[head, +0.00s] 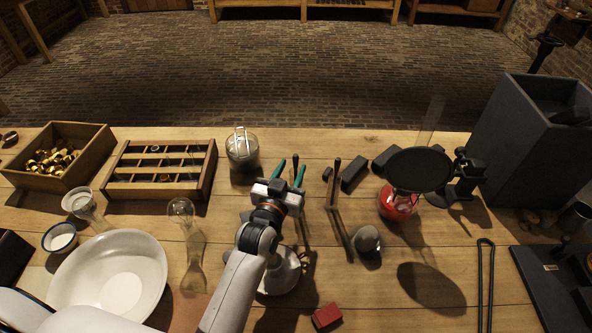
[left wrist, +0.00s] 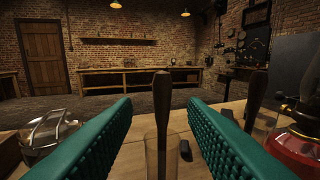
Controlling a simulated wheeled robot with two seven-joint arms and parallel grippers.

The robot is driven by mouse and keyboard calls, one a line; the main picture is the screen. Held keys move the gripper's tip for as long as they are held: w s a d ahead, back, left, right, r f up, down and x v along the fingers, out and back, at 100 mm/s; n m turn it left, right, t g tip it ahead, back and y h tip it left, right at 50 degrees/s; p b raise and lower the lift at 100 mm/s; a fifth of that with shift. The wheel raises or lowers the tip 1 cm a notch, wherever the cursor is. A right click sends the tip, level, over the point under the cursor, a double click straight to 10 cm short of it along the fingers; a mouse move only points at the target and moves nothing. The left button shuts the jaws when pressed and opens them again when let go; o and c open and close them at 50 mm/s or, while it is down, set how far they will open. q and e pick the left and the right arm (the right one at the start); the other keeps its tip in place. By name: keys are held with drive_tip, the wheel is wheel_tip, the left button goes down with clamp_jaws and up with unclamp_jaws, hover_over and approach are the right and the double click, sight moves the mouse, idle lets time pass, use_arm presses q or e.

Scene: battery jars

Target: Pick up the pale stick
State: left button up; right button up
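My left gripper (head: 289,172) is open, its teal fingers pointing away from me over the table. In the left wrist view its fingers (left wrist: 165,130) stand left and right of an upright stick (left wrist: 162,95) with a dark upper part and a pale lower part. I see no contact with it. In the head view only this stick's dark top (head: 295,160) shows near the fingers. A second upright stick (head: 335,185), dark above and pale below, stands to the right; it also shows in the left wrist view (left wrist: 256,98). I cannot tell which is the pale stick. My right gripper is not in view.
A glass jar with a wire clip (head: 242,150) stands left of the gripper. A red-filled flask (head: 396,205) stands under a black disc (head: 419,169) at right. A white bowl (head: 112,275), wooden rack (head: 160,188) and glass flask (head: 181,210) are at left. Dark blocks (head: 354,174) lie behind.

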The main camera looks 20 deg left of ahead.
sight(295, 163)
use_arm(q)
drive_tip(key=w, duration=0.3)
drive_tip(key=w+p, duration=0.1)
drive_tip(key=shift+w+d+r, duration=0.2)
drive_tip(key=shift+r, duration=0.15)
drive_tip(key=shift+w+f, duration=0.1)
drive_tip(key=shift+w, duration=0.3)
drive_tip(key=shift+s, duration=0.1)
drive_tip(key=shift+c, duration=0.2)
clamp_jaws()
